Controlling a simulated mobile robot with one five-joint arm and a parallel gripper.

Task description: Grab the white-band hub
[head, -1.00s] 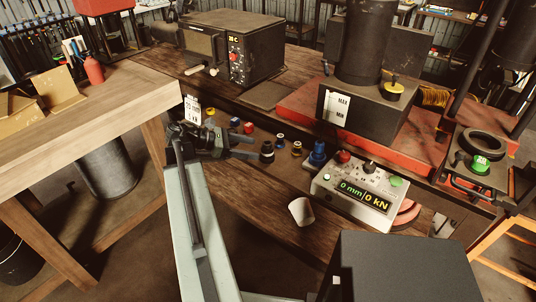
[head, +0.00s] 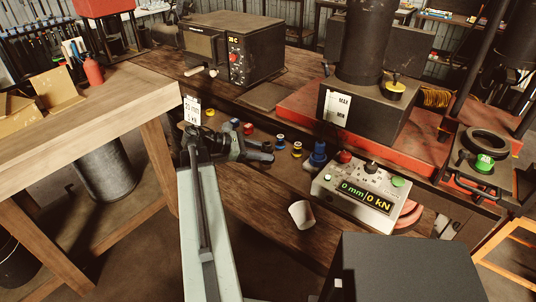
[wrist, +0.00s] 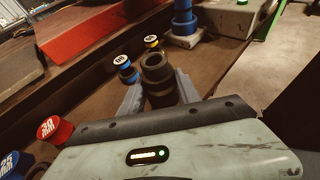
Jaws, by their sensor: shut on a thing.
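A dark, stepped, hollow-topped hub (wrist: 157,72) stands upright between my fingers in the wrist view. I cannot make out a white band on it; its lower part is hidden by the gripper body. My gripper (wrist: 158,88) is shut on this hub, one finger on each side. In the head view my gripper (head: 264,151) is low over the wooden bench at the row of small parts, and its fingers largely cover the hub.
Blue-and-dark (head: 280,142) and yellow-and-dark (head: 297,149) pieces stand close right of my gripper, beside a larger blue piece (head: 318,154). Red (head: 248,128) and blue (head: 234,123) pieces stand behind.

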